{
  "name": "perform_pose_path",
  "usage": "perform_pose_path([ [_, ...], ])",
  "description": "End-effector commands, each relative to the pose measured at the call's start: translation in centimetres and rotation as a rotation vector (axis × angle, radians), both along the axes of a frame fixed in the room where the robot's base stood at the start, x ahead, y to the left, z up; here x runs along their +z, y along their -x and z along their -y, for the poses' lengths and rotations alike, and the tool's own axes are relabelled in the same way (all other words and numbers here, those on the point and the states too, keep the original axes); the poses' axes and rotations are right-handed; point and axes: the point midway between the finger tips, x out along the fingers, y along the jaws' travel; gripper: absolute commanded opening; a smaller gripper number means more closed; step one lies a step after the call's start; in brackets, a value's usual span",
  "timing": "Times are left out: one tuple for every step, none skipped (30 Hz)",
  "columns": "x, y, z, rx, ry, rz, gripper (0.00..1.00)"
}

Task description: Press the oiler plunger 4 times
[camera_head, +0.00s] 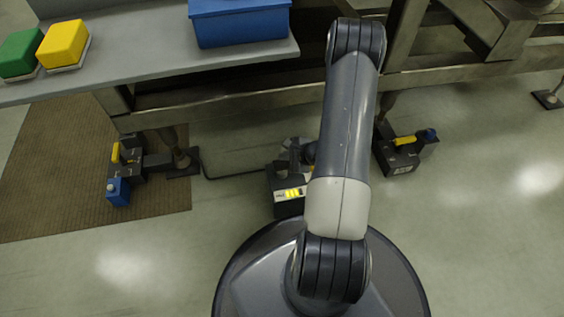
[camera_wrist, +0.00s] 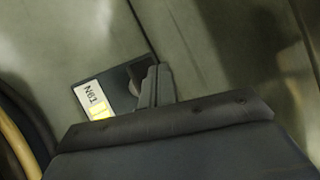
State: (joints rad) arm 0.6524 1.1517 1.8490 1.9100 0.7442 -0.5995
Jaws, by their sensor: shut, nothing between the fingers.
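A black box-shaped unit (camera_head: 287,205) stands on the floor under the table, just left of my arm. I take it for the oiler. It has a white label with lit yellow bars (camera_head: 289,194). In the wrist view the same dark unit (camera_wrist: 118,80) shows its label, which seems to read "N61", and a yellow patch. A greyish rounded part (camera_wrist: 136,86), possibly the plunger, sits on it right beside my fingers. My gripper (camera_wrist: 158,70) is shut and empty, over the unit's right side. I cannot tell whether it touches the plunger. My arm hides the area in the head view.
Similar black units with yellow and blue parts stand by the table feet, at left (camera_head: 127,172) and right (camera_head: 403,146). The grey table (camera_head: 150,55) above bears a blue bin (camera_head: 240,24), a yellow block (camera_head: 63,43) and a green block (camera_head: 20,53). A brown mat (camera_head: 60,165) lies left.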

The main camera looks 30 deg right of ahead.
Motion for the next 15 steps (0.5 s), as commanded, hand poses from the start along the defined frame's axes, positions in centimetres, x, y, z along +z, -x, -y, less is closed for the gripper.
perform_pose_path([
  [0.9, 0.0, 0.0, 0.0, 0.001, 0.002, 0.0],
  [1.2, 0.0, 0.0, 0.0, 0.001, 0.002, 0.0],
  [1.6, 0.0, 0.0, 0.0, 0.001, 0.002, 0.0],
  [1.9, 0.0, 0.0, 0.0, 0.001, 0.001, 0.0],
  [2.2, 0.0, 0.0, 0.0, 0.001, 0.001, 0.0],
  [2.6, 0.0, 0.0, 0.001, 0.001, 0.001, 0.0],
  [2.9, 0.0, 0.0, 0.001, 0.001, 0.001, 0.0],
  [3.2, 0.0, 0.0, 0.001, 0.001, 0.001, 0.0],
  [3.6, 0.0, 0.0, 0.0, 0.001, 0.001, 0.0],
  [3.8, 0.0, 0.0, 0.0, 0.0, 0.0, 0.0],
  [4.0, 0.0, 0.0, 0.0, 0.0, 0.0, 0.0],
  [4.1, 0.0, 0.0, 0.0, 0.0, 0.0, 0.0],
  [4.2, 0.0, 0.0, 0.0, 0.0, 0.0, 0.0],
  [4.2, 0.0, 0.0, 0.0, 0.0, 0.0, 0.0],
  [4.1, 0.0, 0.0, 0.0, 0.0, 0.0, 0.0],
])
